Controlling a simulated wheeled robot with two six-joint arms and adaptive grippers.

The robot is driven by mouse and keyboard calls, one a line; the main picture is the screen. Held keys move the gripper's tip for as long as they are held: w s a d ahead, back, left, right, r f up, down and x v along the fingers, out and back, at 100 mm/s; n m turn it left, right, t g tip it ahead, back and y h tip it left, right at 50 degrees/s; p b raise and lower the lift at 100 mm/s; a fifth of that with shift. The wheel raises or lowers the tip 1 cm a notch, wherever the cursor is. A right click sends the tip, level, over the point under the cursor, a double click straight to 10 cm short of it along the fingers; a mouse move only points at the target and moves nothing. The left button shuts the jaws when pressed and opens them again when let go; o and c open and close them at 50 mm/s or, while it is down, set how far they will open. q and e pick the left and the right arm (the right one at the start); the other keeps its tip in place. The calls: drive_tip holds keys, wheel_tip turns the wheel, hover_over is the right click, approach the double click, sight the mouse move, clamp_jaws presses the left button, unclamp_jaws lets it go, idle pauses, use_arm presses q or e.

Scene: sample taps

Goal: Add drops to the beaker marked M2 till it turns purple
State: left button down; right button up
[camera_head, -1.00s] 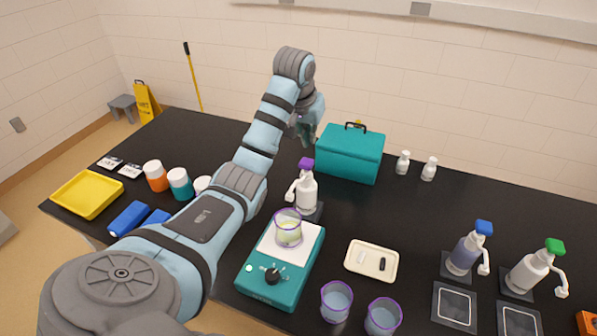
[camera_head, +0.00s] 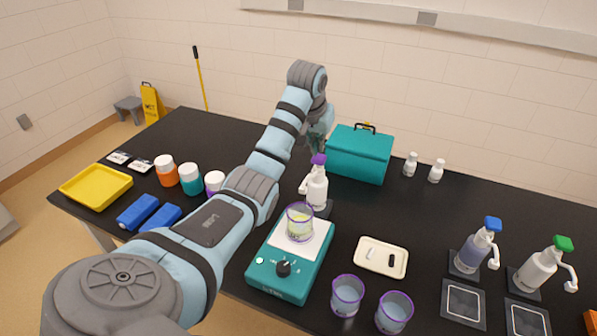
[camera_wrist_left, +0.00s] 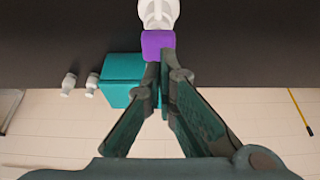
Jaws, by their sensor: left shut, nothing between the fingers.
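A beaker (camera_head: 299,225) with pale yellow-green liquid stands on the white plate of a teal stirrer (camera_head: 276,272); I cannot read a mark on it. A white pump bottle (camera_head: 317,190) with a purple head (camera_head: 318,159) stands just behind it, its spout pointing left. My left gripper (camera_head: 318,143) is shut and empty, right behind and above the purple head. In the left wrist view the closed fingertips (camera_wrist_left: 159,62) are at the purple head (camera_wrist_left: 158,45); I cannot tell whether they touch. My right gripper is not in view.
Two purple-rimmed beakers (camera_head: 347,297) (camera_head: 393,313) stand at the front. A cream tray (camera_head: 365,270) lies right of the stirrer. Blue-topped (camera_head: 474,248) and green-topped (camera_head: 540,268) pump bottles stand right. A teal box (camera_head: 358,155) is behind. Jars (camera_head: 191,180) and a yellow tray (camera_head: 97,187) are left.

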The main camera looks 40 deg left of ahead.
use_arm(q)
drive_tip(key=shift+w+f, duration=0.15)
drive_tip(key=shift+w, duration=0.2)
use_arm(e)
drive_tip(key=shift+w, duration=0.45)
use_arm(q)
drive_tip(key=shift+s, duration=0.2)
drive_tip(key=shift+w+f, duration=0.1)
drive_tip(key=shift+f, duration=1.15)
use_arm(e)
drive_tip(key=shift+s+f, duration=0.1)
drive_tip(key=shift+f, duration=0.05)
use_arm(q)
wheel_tip(320, 180, up, 3)
drive_tip(key=p, duration=0.3)
drive_tip(key=shift+f, duration=0.25)
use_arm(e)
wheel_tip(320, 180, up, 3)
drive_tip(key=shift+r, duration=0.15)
